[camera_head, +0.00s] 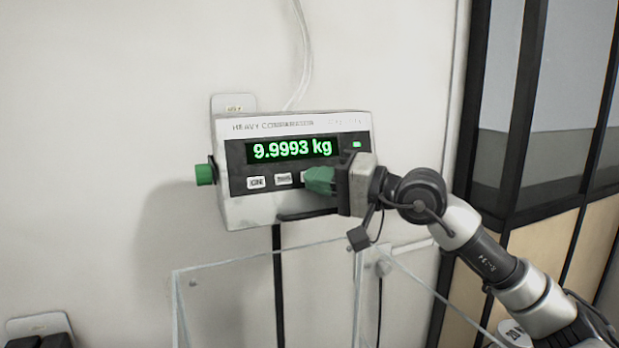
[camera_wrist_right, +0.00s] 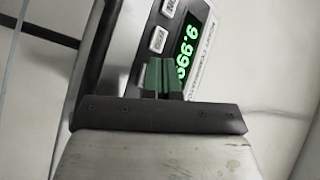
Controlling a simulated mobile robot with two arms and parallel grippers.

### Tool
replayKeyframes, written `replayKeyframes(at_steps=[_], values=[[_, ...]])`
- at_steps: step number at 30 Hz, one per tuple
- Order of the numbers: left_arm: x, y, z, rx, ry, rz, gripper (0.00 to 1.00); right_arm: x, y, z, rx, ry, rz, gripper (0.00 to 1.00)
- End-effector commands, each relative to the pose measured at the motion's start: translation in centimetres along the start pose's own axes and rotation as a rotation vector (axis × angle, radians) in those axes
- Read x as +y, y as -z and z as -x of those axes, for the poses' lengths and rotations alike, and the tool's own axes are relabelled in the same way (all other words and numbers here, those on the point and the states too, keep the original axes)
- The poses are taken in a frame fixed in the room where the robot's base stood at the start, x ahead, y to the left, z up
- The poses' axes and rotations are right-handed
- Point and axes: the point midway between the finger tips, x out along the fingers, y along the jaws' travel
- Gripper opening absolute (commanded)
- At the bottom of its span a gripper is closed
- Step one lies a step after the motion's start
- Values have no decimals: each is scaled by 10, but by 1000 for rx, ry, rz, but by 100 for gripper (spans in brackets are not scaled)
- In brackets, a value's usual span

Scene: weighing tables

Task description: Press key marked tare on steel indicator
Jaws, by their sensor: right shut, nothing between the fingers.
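Below the display is a row of pale keys. The left key (camera_head: 256,183) and the middle key (camera_head: 284,179) show; a third key is mostly hidden behind my gripper, and the small labels are hard to read. My right gripper (camera_head: 318,180) is shut and empty, its green fingertips in front of the third key. In the right wrist view the fingertips (camera_wrist_right: 164,75) lie close to the panel beside the keys (camera_wrist_right: 158,40). I cannot tell whether they touch it.
A green knob (camera_head: 205,174) sticks out of the indicator's left side. Clear panels (camera_head: 270,255) stand below it. A dark-framed glass partition (camera_head: 520,110) is at the right.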

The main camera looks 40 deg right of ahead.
Motion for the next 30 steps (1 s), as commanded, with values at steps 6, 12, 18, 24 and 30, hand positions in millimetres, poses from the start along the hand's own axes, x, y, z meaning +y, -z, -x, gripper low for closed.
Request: replayKeyframes(at_steps=[6, 12, 18, 24, 30], values=[[0, 0, -1, 0, 0, 0, 43, 1, 2, -2, 1, 1, 2, 0], [0, 0, -1, 0, 0, 0, 43, 1, 2, -2, 1, 1, 1, 0], [0, 0, -1, 0, 0, 0, 43, 2, 2, -3, 0, 0, 2, 0], [0, 0, -1, 0, -1, 0, 43, 3, 4, -5, 0, 0, 2, 0], [1, 0, -1, 0, -1, 0, 43, 4, 5, -6, 0, 0, 1, 0]])
